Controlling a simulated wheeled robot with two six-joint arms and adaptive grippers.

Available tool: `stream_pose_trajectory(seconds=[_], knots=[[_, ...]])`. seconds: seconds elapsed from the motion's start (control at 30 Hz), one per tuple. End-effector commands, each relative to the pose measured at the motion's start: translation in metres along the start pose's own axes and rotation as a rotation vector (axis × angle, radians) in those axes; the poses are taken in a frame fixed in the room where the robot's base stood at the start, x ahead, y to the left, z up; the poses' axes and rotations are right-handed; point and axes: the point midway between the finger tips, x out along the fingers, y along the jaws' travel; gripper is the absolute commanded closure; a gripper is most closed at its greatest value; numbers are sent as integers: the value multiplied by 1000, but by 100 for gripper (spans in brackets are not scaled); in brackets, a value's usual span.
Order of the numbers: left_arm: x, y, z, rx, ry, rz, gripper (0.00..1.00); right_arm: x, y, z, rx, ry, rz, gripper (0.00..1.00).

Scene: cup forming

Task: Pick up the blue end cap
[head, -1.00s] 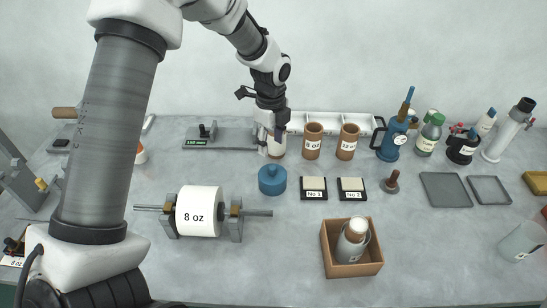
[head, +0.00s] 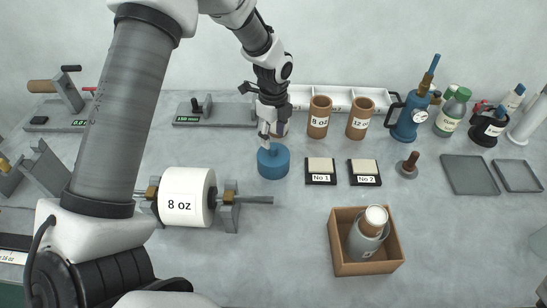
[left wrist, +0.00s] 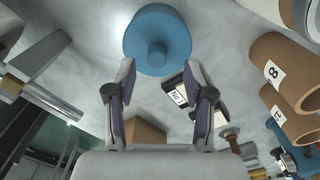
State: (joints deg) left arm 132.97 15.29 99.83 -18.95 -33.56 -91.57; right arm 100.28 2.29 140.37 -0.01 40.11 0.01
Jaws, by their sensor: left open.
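The blue end cap (head: 273,163) stands on the grey table, a round disc with a small knob on top. It shows at the top middle of the left wrist view (left wrist: 157,42), beyond the fingertips. My left gripper (head: 268,137) is just above and behind the cap, its fingers pointing down. In the left wrist view its two fingers (left wrist: 160,75) are spread with nothing between them. The cap lies ahead of the gap between the fingers, not gripped. My right gripper is not in view.
Brown cups (head: 319,117) stand close behind and right of the cap. The No 1 pad (head: 321,166) lies to its right. The 8 oz roll (head: 187,197) on its stand is front left. A wooden box (head: 343,257) with a cup is front right.

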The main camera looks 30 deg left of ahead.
Motion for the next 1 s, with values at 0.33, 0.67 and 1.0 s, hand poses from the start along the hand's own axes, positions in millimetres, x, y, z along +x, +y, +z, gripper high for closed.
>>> stream_pose_trajectory(seconds=[0.33,0.67,1.0], knots=[[44,2,-1,1,0,1,47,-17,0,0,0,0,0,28],[43,2,-1,1,0,0,100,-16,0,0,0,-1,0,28],[40,2,-1,1,0,-1,100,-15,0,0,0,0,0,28]])
